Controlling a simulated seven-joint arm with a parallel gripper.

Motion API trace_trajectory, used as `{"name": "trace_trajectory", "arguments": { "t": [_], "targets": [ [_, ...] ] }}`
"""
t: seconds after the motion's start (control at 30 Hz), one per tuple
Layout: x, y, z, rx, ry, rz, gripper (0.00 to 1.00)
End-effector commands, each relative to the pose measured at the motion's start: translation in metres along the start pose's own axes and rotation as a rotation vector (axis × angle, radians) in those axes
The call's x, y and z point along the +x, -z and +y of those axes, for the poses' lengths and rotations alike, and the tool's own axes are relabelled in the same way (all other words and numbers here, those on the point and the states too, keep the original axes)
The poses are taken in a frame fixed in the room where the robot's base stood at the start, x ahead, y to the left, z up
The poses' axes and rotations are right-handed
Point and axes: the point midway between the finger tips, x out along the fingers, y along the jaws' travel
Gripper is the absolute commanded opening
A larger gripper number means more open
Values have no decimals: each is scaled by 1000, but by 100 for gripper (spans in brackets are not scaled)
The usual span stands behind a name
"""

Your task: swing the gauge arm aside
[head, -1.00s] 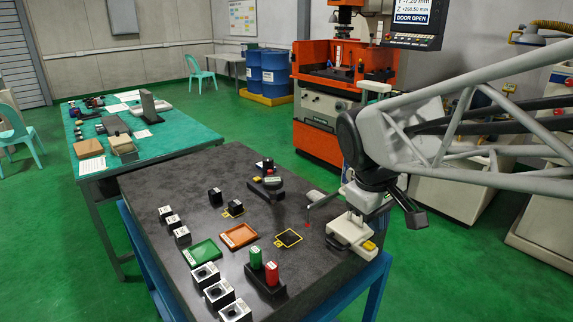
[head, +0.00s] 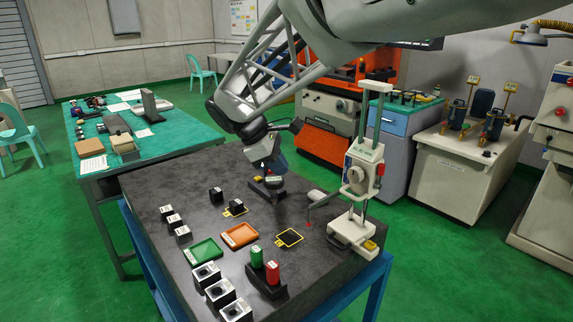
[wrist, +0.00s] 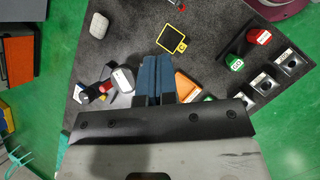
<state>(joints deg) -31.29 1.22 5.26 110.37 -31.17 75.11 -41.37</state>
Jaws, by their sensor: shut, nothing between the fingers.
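The gauge (head: 362,170) is a pale upright stand with a dial head on a base (head: 350,235) at the table's right corner. Its grey gauge arm (head: 320,197) reaches left over the table, with a small red tip low over the surface near the yellow-outlined square. My gripper (head: 268,168) is at the far side of the table, left of the gauge and apart from it, above a dark fixture. In the wrist view my gripper (wrist: 160,62) has its dark blue fingers together with nothing between them. In the head view the fingertips are hard to make out.
A yellow-outlined dark square (head: 289,238), an orange tray (head: 240,235) and a green tray (head: 203,252) lie mid-table. Green and red cylinders (head: 272,272) stand in a holder in front. Several small blocks line the left side. The dark fixture (head: 266,188) is close to my gripper.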

Motion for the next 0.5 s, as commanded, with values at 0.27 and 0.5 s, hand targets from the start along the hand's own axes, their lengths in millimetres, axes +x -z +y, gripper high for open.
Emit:
{"name": "trace_trajectory", "arguments": {
  "t": [0.27,0.5],
  "targets": [
    [-26,81,25,-225,-60,-95,0],
    [-47,146,35,-389,-106,-174,0]
  ]
}}
